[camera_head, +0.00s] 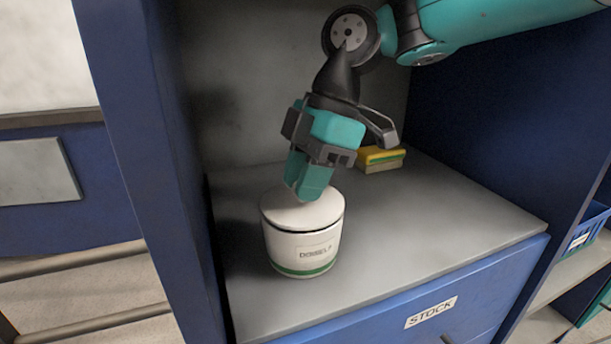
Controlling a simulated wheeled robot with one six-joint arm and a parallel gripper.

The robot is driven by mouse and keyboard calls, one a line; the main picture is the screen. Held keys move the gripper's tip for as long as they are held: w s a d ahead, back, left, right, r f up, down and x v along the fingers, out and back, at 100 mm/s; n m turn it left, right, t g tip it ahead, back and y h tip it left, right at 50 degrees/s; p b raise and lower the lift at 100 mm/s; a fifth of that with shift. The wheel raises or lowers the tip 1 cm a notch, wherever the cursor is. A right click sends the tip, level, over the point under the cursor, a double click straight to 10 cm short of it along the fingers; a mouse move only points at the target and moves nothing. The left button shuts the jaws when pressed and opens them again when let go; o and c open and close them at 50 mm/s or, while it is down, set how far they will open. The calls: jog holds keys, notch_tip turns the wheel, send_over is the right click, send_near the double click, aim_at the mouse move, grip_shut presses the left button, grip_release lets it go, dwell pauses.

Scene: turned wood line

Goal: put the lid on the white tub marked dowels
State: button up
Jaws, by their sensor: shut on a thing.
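The white tub (303,252) stands upright on the grey shelf, with a green band near its base and a label that seems to read "DOWELS". The white lid (290,212) lies over the tub's top, with a thin dark line between the two at the right front. I cannot tell whether the lid is pressed fully down. My gripper (308,192) points down onto the lid from above, its teal fingers shut at the lid's middle. The fingers hide the part they grip and the back of the lid.
The grey shelf (440,225) sits in a blue cabinet with walls on both sides. The shelf is clear to the right of the tub. A blue drawer front marked "STOCK" (431,312) is below.

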jog(key=o, duration=1.5)
jog(key=shift+c, duration=0.2)
jog(key=shift+r, duration=0.1)
jog(key=shift+r+p, duration=3.35)
jog(key=shift+r, duration=0.1)
jog(key=shift+c, duration=0.5)
grip_shut()
